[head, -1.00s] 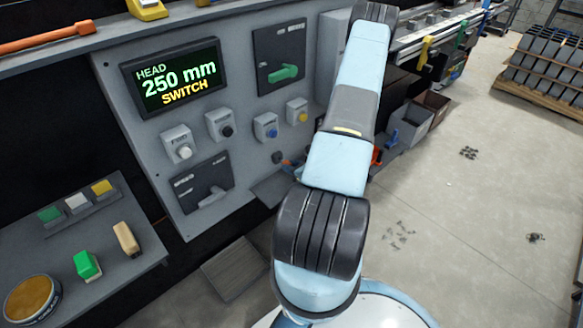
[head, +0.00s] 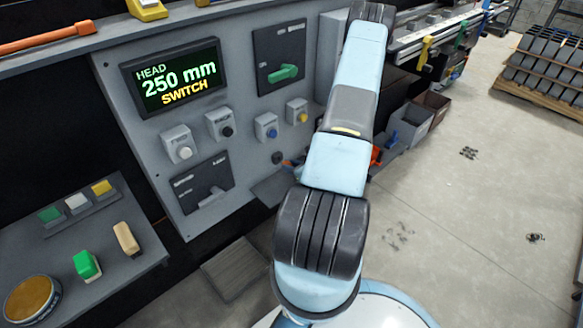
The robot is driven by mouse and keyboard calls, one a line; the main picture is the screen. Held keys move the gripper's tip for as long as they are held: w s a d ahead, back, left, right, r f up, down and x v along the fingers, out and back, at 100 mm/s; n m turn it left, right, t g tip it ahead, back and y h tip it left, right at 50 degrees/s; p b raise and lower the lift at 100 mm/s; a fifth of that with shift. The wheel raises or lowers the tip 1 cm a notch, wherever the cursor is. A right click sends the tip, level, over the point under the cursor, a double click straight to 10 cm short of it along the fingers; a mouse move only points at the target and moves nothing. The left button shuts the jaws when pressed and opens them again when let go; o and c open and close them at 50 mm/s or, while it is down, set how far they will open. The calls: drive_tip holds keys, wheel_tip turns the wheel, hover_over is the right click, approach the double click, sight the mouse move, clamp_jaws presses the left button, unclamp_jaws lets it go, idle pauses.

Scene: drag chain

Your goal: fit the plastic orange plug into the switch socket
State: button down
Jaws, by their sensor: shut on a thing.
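My gripper is not in view; my arm rises through the middle of the head view and leaves at the top edge. I cannot make out an orange plug for certain. A small orange-red thing (head: 376,156) shows just right of my arm, too small to identify. The grey switch panel (head: 225,160) stands left of my arm. It carries a lit display (head: 173,78) reading "HEAD 250 mm SWITCH". I cannot tell a switch socket on it; my arm hides part of the panel's right side.
The panel holds a green handle (head: 284,73), a grey handle (head: 212,197) and several knobs. A side table (head: 135,262) at left bears buttons, a green block (head: 86,265) and a round tin (head: 32,300). Bins (head: 412,122) stand right of my arm. The right floor is mostly clear.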

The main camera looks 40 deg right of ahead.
sight(287, 163)
drive_tip(key=shift+w+a, duration=0.15)
drive_tip(key=shift+w, duration=1.35)
drive_tip(key=c, duration=0.8)
unclamp_jaws()
drive_tip(key=v, duration=1.3)
drive_tip(key=shift+s+r, duration=0.1)
drive_tip(key=shift+s, duration=0.3)
